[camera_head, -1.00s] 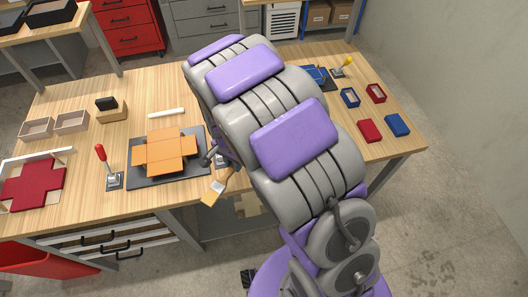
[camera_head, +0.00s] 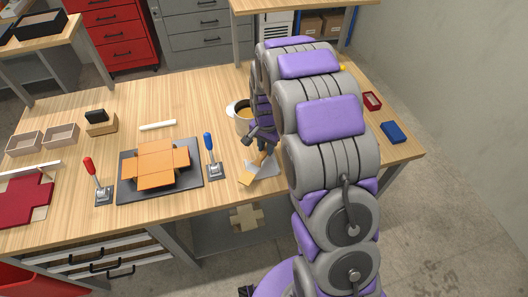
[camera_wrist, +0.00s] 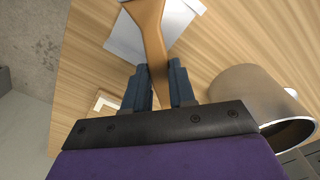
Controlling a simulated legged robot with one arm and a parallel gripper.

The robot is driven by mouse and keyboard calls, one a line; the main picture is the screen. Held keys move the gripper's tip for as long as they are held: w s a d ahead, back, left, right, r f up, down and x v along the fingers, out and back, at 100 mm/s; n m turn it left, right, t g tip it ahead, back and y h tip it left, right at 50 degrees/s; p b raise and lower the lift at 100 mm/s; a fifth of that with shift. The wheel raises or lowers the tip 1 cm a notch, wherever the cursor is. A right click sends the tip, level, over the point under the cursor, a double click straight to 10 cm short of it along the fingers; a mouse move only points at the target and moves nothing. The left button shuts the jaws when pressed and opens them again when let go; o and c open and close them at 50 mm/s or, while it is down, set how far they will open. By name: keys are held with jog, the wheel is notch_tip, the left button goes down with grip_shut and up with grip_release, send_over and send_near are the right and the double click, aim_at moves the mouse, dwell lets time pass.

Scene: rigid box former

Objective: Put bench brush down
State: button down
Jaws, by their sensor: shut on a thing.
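The bench brush (camera_head: 247,180) has a wooden handle and a pale tan end. Its handle (camera_wrist: 150,40) stands between the two dark fingers of my gripper (camera_wrist: 156,82) in the wrist view, and the fingers are shut on it. In the head view my gripper (camera_head: 262,141) is over the workbench (camera_head: 200,88), right of the blue-handled clamp. The brush's tan end points down and toward the front edge, over or beside a grey-white sheet (camera_head: 265,168). I cannot tell whether the brush touches the sheet or bench.
A metal pot (camera_head: 240,120) stands close behind my gripper and looks large in the wrist view (camera_wrist: 250,95). The blue-handled clamp (camera_head: 212,158) and an orange box blank (camera_head: 157,163) on a dark board lie to the left. A blue box (camera_head: 394,132) sits far right.

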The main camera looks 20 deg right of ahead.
jog(key=d+f, duration=0.2)
jog(key=shift+d+f, duration=0.1)
jog(key=shift+f, duration=0.3)
jog(key=shift+r, duration=0.1)
jog(key=c, duration=1)
grip_release()
jog(key=a, duration=0.3)
jog(key=shift+c, duration=0.2)
jog(key=shift+o, duration=0.5)
jog(key=shift+d, duration=1.3)
jog(key=r, duration=0.1)
jog(key=a+r, duration=0.1)
jog(key=r, duration=0.1)
jog(key=a+r, duration=0.1)
jog(key=r, duration=0.1)
jog(key=shift+a+p, duration=0.1)
jog(key=shift+p, duration=0.25)
jog(key=s+r+n+p, duration=0.15)
jog(key=s+r, duration=0.45)
jog(key=r, duration=0.6)
jog(key=s+r+n+g, duration=0.1)
jog(key=s+r+n, duration=0.1)
jog(key=s, duration=1.3)
jog(key=s+r+n, duration=0.3)
jog(key=s+n, duration=0.2)
jog(key=s, duration=1)
jog(key=shift+a+r+g, duration=0.2)
jog(key=shift+r+g, duration=0.15)
jog(key=shift+g, duration=0.05)
